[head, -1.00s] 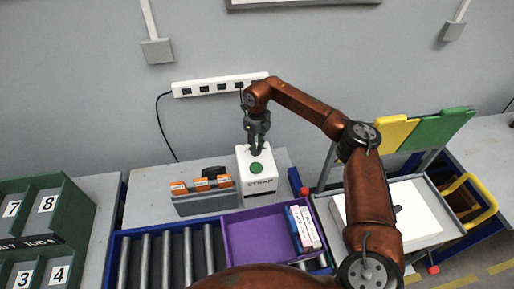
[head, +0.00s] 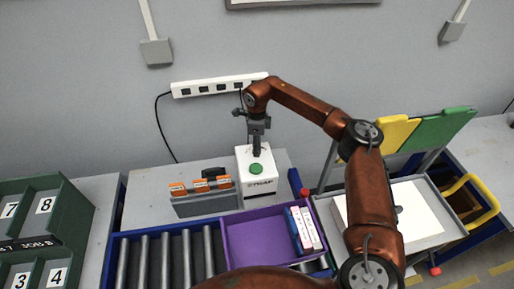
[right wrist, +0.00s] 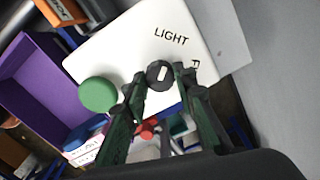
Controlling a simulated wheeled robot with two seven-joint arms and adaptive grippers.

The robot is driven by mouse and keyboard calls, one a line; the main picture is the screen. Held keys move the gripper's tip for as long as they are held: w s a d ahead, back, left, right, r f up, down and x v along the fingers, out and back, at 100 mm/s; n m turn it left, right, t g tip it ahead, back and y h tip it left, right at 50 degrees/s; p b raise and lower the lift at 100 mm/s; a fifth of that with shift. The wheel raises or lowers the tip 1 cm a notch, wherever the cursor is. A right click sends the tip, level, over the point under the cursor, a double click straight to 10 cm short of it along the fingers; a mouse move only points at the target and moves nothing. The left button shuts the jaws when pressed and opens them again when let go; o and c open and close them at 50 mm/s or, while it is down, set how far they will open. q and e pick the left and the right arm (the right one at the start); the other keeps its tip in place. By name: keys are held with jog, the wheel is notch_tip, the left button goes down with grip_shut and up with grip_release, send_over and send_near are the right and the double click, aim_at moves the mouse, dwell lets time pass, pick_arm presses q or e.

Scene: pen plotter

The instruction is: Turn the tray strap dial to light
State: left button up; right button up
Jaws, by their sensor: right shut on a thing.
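The white strap box (head: 256,187) stands on the bench, with STRAP on its front and a green button (head: 257,169) on top. In the right wrist view its top (right wrist: 130,45) shows the word LIGHT and a second word, mostly hidden behind a finger. The dark round dial (right wrist: 154,84) with a white mark sits below LIGHT. My right gripper (head: 257,150) points down at the box top, its fingertips (right wrist: 160,80) shut on the dial's two sides. I cannot tell exactly which word the mark points to. My left gripper is not in view.
A purple tray (head: 250,240) with upright white boxes (head: 305,232) lies on the roller conveyor (head: 165,262) in front. A grey holder with orange-labelled cards (head: 205,200) stands left of the strap box. A power strip (head: 215,87) is on the wall behind.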

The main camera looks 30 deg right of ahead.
dwell(0.3)
jog(key=o, duration=1.2)
jog(key=shift+c, duration=0.2)
notch_tip(320, 180, up, 12)
jog(key=shift+f, duration=0.1)
